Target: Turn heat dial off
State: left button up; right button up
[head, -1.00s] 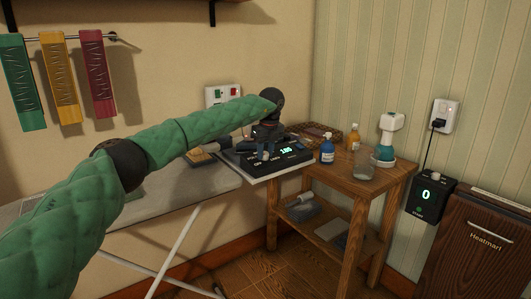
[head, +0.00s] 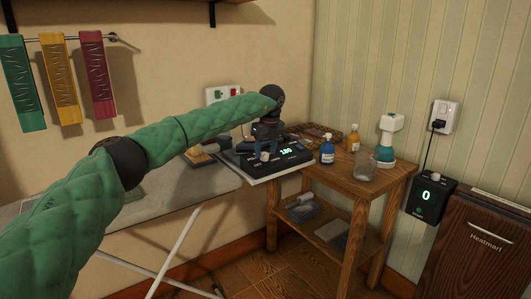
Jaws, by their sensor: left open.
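My left arm reaches in from the left, and my left gripper (head: 265,154) is over the front left part of this panel. Its jaws are open. The dial is not clearly visible; the gripper hides part of the panel, and I cannot tell whether the jaws touch it. My right gripper is not in view.
A wooden side table (head: 395,184) to the right holds a blue bottle (head: 327,151), an orange bottle (head: 353,138), a glass (head: 364,164) and a white and teal spray bottle (head: 388,142). A black box (head: 431,196) reading 0 hangs on the right wall.

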pick_arm(q)
notch_tip(320, 180, up, 6)
jog(key=shift+s+d+r, duration=0.2)
jog(key=shift+s+d, duration=0.1)
jog(key=shift+s, duration=0.15)
